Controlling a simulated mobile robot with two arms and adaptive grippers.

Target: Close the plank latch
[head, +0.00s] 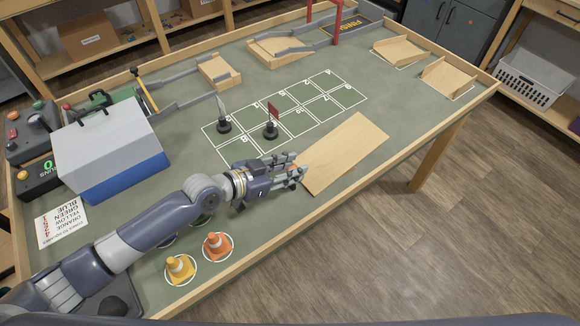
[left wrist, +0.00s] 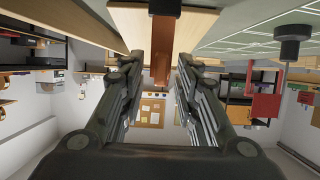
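The wooden plank (head: 345,152) lies on the green table near its right front edge. An orange-brown strip, apparently the plank latch, sits at the plank's left end; in the left wrist view the latch (left wrist: 164,48) hangs from the plank (left wrist: 200,22). My left gripper (head: 298,168) is beside that end. In the left wrist view its fingers (left wrist: 162,62) stand apart on either side of the latch, with gaps visible, so it is open. The fingers partly hide the latch in the head view. My right gripper is not in view.
Flagged black pucks (head: 270,130) stand on the white grid behind the plank. Orange (head: 216,246) and yellow (head: 180,268) cones stand near the front edge. A blue-grey box (head: 108,150) is at the left. Wooden ramps (head: 398,50) stand at the far right. A raised wooden rim (head: 420,132) borders the table.

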